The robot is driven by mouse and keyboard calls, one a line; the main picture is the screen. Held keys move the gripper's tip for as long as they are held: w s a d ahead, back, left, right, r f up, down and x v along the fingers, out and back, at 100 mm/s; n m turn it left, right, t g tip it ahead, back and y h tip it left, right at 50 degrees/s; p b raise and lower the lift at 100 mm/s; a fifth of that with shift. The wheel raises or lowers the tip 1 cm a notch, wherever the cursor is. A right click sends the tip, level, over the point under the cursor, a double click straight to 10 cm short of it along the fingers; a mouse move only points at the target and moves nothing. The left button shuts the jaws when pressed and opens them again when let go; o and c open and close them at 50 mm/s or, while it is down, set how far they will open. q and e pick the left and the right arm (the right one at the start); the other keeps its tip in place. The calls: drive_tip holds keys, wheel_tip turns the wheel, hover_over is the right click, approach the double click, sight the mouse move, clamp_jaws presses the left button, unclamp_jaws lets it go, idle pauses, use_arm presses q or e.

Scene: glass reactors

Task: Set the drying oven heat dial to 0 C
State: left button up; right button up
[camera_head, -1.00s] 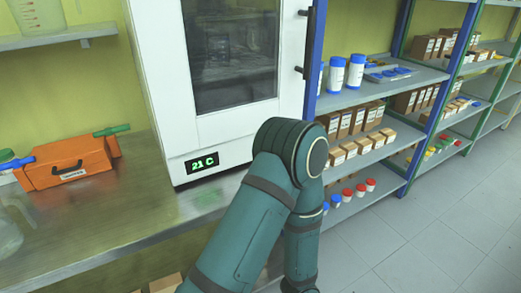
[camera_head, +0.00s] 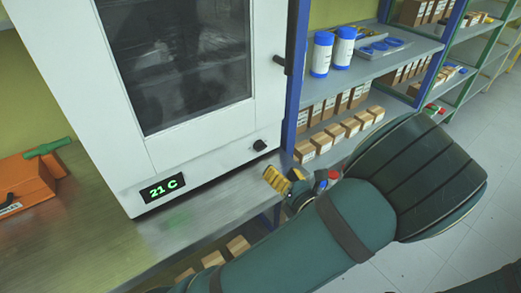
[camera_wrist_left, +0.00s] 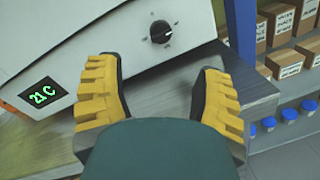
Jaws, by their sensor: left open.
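The drying oven (camera_head: 205,140) is a white cabinet with a dark window, standing on a metal bench. Its green display (camera_head: 162,188) reads 21 C; it also shows in the left wrist view (camera_wrist_left: 43,93). The black heat dial (camera_head: 260,145) sits at the lower right of the oven front. In the left wrist view the dial (camera_wrist_left: 160,32) lies beyond and between my fingertips, not touched; its scale is too small to read. My left gripper (camera_head: 277,180) has yellow fingers, open and empty, just below and right of the dial. It fills the left wrist view (camera_wrist_left: 157,78). My right gripper is not seen.
A blue-posted shelf (camera_head: 297,60) with boxes and white bottles (camera_head: 322,54) stands right of the oven. An orange toolbox (camera_head: 25,182) is on the bench (camera_head: 90,225) at left. The bench before the display is clear.

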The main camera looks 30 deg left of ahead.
sight(261, 148)
use_arm(q)
drive_tip(key=b+x, duration=0.1)
drive_tip(key=x, duration=1)
drive_tip(key=shift+b, duration=0.3)
drive_tip(key=shift+o, duration=0.2)
drive_tip(key=shift+d, duration=0.1)
clamp_jaws()
